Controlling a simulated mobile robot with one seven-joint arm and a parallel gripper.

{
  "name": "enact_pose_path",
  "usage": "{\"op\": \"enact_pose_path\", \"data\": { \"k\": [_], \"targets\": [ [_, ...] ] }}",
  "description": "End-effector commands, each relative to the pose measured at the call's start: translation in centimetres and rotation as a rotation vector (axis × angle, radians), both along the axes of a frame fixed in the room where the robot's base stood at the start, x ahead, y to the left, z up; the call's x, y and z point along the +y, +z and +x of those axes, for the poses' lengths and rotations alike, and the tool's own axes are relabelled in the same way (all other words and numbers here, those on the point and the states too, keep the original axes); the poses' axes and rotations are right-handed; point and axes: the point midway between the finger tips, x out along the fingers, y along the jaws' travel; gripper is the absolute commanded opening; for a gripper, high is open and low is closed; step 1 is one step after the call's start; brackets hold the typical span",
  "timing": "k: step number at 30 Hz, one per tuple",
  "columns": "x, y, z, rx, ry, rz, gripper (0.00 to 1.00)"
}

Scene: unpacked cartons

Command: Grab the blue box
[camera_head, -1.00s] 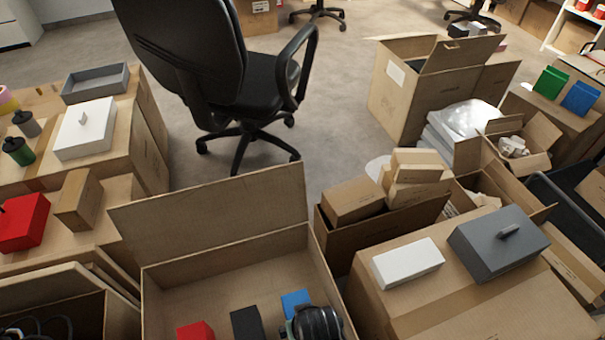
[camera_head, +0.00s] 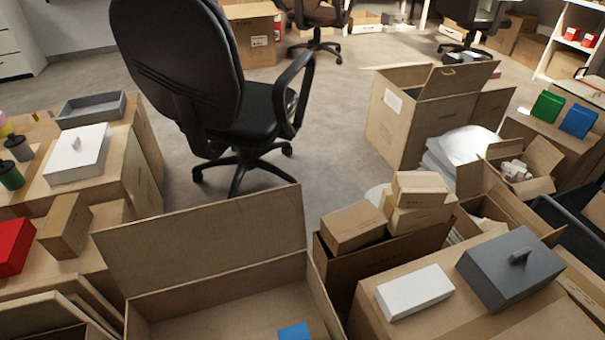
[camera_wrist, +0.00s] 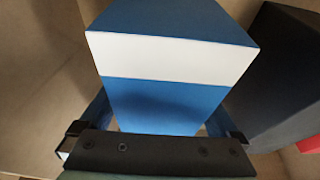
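The blue box (camera_wrist: 166,104), with a white band across it, fills the middle of the wrist view. Its blue top also shows at the bottom edge of the head view (camera_head: 293,331), inside the open carton (camera_head: 215,300). My gripper (camera_wrist: 163,118) has its fingers wide apart, one on each side of the box. Their tips are hidden by the box, so I cannot tell whether they press on it. My gripper is out of the head view.
A black box (camera_wrist: 283,75) stands close to the right of the blue box, with a bit of red (camera_wrist: 308,145) beyond it. Carton walls (camera_wrist: 40,70) rise close on the left. A white box (camera_head: 415,292) and a grey lidded box (camera_head: 508,268) sit on the carton to the right.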

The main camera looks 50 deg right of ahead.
Motion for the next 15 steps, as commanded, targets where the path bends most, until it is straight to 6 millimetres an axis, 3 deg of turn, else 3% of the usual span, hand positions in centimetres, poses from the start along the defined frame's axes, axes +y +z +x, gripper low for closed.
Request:
{"op": "enact_pose_path", "data": {
  "k": [2,15],
  "targets": [
    [0.01,0.02,-0.01,0.0,0.0,0.0,0.8],
    [0.04,0.02,-0.03,0.001,0.0,0.001,0.01]
  ]
}}
